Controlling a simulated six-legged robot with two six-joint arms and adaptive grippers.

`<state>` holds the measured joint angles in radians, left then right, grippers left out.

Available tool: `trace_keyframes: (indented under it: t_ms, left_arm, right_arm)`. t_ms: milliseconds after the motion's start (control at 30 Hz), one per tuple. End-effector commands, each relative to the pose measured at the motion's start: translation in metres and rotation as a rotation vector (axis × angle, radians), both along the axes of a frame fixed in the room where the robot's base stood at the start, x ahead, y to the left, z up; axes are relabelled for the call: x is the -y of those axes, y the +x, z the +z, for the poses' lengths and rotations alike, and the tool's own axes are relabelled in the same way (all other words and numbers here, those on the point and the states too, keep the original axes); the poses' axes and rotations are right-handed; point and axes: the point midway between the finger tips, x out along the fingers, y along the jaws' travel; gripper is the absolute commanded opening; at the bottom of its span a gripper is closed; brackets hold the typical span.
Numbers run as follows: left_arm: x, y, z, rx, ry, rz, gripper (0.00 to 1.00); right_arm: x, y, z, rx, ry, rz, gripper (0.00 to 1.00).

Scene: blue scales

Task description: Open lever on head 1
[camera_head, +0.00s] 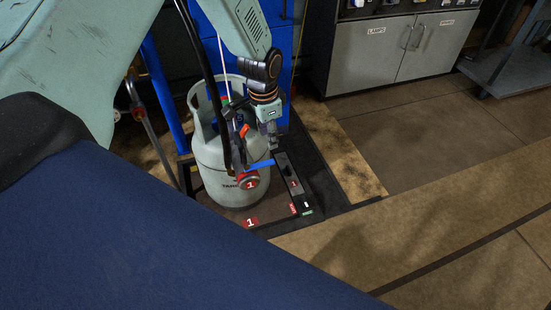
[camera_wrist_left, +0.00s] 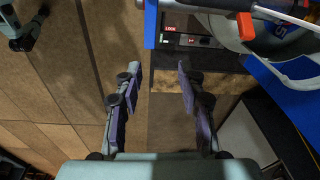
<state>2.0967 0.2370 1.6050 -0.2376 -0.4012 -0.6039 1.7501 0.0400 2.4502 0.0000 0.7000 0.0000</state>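Head 1 is marked by a round red tag (camera_head: 249,183) in front of a grey gas cylinder (camera_head: 213,160). An orange lever-like piece (camera_head: 244,130) sits above it and also shows in the left wrist view (camera_wrist_left: 245,25). A blue bar (camera_head: 260,163) sticks out to the right of the tag; its blue end shows upright in the left wrist view (camera_wrist_left: 150,25). I cannot tell which is the lever. My left gripper (camera_head: 269,142) points down just right of the cylinder top. In the left wrist view its fingers (camera_wrist_left: 154,76) are apart with nothing between them. My right gripper is not seen.
The cylinder stands on a dark scale platform with a red "1" label (camera_head: 250,222). A black control panel (camera_head: 290,178) lies right of it. A blue column (camera_head: 275,50) rises behind. A grey cabinet (camera_head: 385,55) stands back right. The floor (camera_head: 400,220) at right is clear.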

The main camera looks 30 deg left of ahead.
Motion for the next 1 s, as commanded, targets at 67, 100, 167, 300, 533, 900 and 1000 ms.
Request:
trace_keyframes:
  t_ms: [67, 100, 167, 300, 533, 900, 1000]
  left_arm:
    - [-0.003, -0.006, 0.001, -0.034, 0.008, -0.033, 0.40]
    - [-0.004, -0.010, 0.001, -0.054, 0.011, -0.051, 0.40]
    - [-0.006, -0.016, 0.000, -0.079, 0.012, -0.071, 0.40]
    - [-0.008, -0.020, -0.005, -0.095, 0.012, -0.097, 0.40]
    - [-0.008, -0.021, -0.040, -0.094, 0.013, -0.096, 0.40]
    - [-0.005, -0.020, -0.077, -0.092, 0.012, -0.100, 0.40]
    - [-0.005, -0.020, -0.079, -0.091, 0.012, -0.100, 0.40]
  right_arm:
    - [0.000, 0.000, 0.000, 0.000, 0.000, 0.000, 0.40]
    - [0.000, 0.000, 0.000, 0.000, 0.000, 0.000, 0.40]
    - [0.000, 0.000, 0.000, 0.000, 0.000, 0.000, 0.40]
    - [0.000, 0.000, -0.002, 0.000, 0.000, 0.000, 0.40]
    - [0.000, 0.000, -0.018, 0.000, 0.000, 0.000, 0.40]
    - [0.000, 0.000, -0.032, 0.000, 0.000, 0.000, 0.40]
    - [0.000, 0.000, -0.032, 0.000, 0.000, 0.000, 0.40]
